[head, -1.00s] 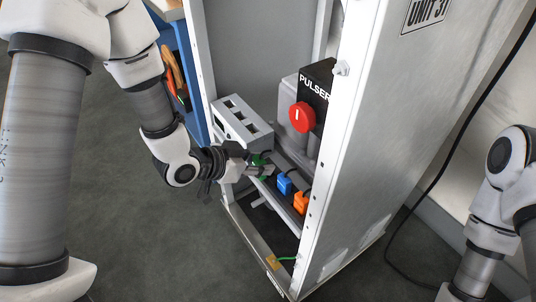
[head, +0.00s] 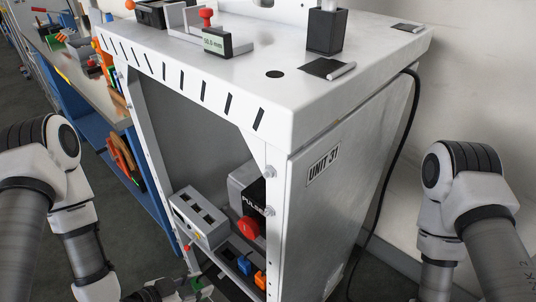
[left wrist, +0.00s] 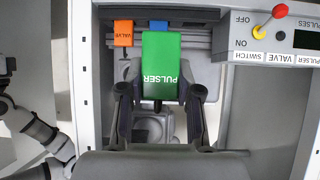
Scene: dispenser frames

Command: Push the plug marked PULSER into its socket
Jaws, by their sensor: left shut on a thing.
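My left gripper (left wrist: 160,88) is shut on the green plug (left wrist: 161,62), marked PULSER, whose lettering reads upside down in the left wrist view. In the head view my left gripper is at the bottom edge, with a bit of the green plug (head: 198,284) showing. The grey socket box (head: 192,222), with several dark openings on top, stands above and behind it inside the frame. The plug is apart from the box. Labels SWITCH, VALVE and PULSER (left wrist: 309,60) show on the box in the left wrist view. My right gripper is out of view.
A blue plug (head: 244,265) and an orange plug (head: 260,279), marked VALVE, sit beside the box. A red and yellow toggle (left wrist: 270,22) has OFF and ON marks. The cabinet's white posts (head: 274,200) border the opening.

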